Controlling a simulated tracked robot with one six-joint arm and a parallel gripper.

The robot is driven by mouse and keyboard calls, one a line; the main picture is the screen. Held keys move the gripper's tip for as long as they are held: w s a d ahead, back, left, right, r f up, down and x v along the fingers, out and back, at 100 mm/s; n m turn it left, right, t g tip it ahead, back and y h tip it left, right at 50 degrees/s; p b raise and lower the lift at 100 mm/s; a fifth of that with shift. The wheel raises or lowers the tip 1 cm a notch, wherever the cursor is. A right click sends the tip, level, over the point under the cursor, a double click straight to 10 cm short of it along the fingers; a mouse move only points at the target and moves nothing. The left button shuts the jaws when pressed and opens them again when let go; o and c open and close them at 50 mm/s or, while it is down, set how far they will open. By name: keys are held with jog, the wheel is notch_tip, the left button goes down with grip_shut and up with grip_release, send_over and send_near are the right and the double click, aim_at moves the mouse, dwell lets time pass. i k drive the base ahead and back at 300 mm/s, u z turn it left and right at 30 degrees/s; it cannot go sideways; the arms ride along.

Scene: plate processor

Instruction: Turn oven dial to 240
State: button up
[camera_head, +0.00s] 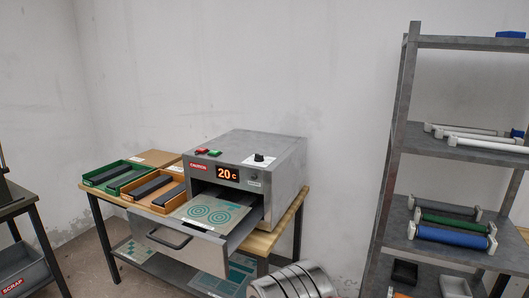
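The oven (285,160) is a grey metal box on a wooden-topped table. The red-lit display (228,174) reads "20c". The oven's drawer (205,243) is pulled out, and a plate with teal circle patterns (209,213) lies in it. The dial's exact pointer direction is too small to tell. My gripper is not in view.
A green tray (106,180) and an orange tray (145,201), each with dark bars, stand left of the oven. A ribbed metal cylinder (292,283) is in front of the table. A shelf rack (392,150) with rollers stands right. A scrap bin (22,278) is at left.

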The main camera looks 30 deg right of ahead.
aim_at(259, 158)
jog(key=i, duration=1)
